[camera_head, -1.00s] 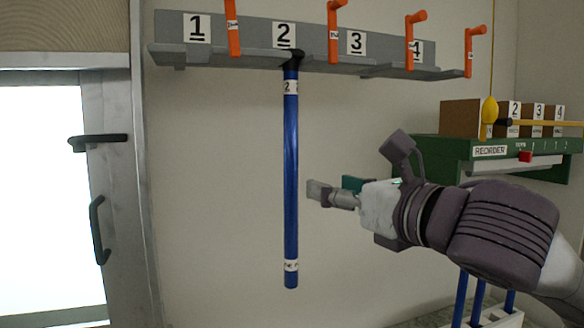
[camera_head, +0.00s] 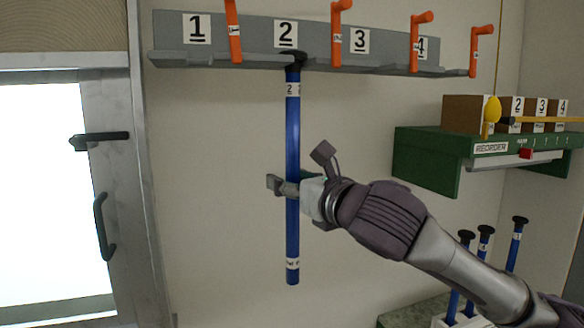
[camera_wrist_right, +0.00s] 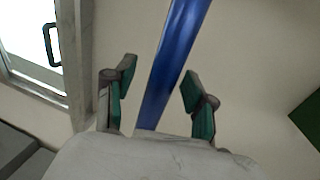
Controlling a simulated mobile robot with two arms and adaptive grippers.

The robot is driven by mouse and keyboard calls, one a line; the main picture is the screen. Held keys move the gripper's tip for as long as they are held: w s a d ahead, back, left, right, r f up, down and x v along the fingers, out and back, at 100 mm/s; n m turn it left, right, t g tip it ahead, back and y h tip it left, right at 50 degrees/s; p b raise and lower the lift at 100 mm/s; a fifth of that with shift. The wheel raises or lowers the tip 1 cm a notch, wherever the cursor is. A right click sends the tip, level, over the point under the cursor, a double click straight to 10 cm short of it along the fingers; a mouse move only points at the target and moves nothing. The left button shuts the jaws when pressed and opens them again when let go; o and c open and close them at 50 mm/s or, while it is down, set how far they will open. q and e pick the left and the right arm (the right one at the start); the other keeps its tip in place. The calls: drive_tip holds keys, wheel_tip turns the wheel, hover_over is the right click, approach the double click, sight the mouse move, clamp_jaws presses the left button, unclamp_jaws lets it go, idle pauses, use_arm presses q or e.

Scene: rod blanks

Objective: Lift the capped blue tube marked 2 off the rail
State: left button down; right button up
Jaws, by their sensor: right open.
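The blue tube marked 2 (camera_head: 293,130) hangs upright from the grey rail (camera_head: 200,58), its black cap (camera_head: 294,60) at the rail below the number 2 plate. My right gripper (camera_head: 280,187) is at the tube's lower half, with a finger showing past the tube's left side. In the right wrist view the blue tube (camera_wrist_right: 175,60) runs between the two open fingers (camera_wrist_right: 158,92), with a gap visible on each side. The right gripper is open and holds nothing. My left gripper is not in view.
Orange hooks (camera_head: 335,35) stick out along the rail. A green shelf (camera_head: 425,160) with brown numbered boxes (camera_head: 467,112) is at right. Below it, several capped blue tubes (camera_head: 483,245) stand in a white rack (camera_head: 450,321). A door (camera_head: 115,200) is at left.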

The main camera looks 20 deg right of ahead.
sight(296, 139)
drive_tip(key=shift+s+d, duration=0.1)
drive_tip(key=shift+s, duration=0.05)
drive_tip(key=shift+c, duration=1.2)
clamp_jaws()
drive_tip(key=shift+r, duration=0.1)
drive_tip(key=r+b, duration=0.2)
drive_tip(key=r, duration=0.5)
drive_tip(key=shift+s+r, duration=0.1)
drive_tip(key=shift+s, duration=0.1)
drive_tip(key=s+b, duration=0.5)
drive_tip(key=s, duration=1.4)
drive_tip(key=shift+s+d+b, duration=0.25)
drive_tip(key=shift+d+b, duration=0.05)
